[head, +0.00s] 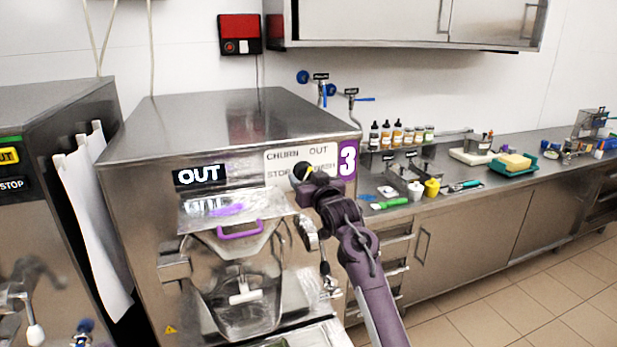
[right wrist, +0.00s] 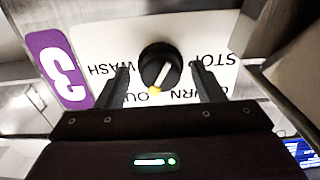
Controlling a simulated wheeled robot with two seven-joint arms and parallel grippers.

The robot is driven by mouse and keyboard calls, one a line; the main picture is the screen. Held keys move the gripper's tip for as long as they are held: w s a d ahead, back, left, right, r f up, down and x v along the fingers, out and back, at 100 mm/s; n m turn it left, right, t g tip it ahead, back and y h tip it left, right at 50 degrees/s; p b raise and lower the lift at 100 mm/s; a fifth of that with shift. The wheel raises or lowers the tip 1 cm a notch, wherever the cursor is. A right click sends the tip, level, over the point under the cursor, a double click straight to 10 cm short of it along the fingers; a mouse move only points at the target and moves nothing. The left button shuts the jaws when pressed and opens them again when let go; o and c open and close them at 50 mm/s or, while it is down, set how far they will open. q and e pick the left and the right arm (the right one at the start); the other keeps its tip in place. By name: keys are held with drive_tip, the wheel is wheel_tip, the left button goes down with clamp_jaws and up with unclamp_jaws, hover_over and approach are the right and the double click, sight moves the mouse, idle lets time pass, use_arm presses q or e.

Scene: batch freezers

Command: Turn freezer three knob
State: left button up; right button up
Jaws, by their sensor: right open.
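Freezer three (head: 240,125) is a steel machine with a purple "3" label (head: 347,159) and a display (head: 199,175) reading OUT. Its black round knob (head: 299,174) sits on a white plate (head: 283,157) marked CHURN, OUT, STOP and WASH. In the right wrist view the knob (right wrist: 160,62) shows upside down, its white pointer with yellow tip towards OUT. My right gripper (head: 311,178) is at the knob and partly hides it in the head view. In the right wrist view its open fingers (right wrist: 160,76) stand on either side of the knob, with gaps visible.
Below the knob is the freezer's front hatch with a purple handle (head: 240,229). Another freezer (head: 55,120) with white cloths (head: 90,220) stands at left. A steel counter (head: 480,193) with bottles, taps and a green tray (head: 512,170) runs right. The tiled floor there is clear.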

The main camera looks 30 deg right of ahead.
drive_tip(key=c, duration=1)
drive_tip(key=shift+o, duration=0.2)
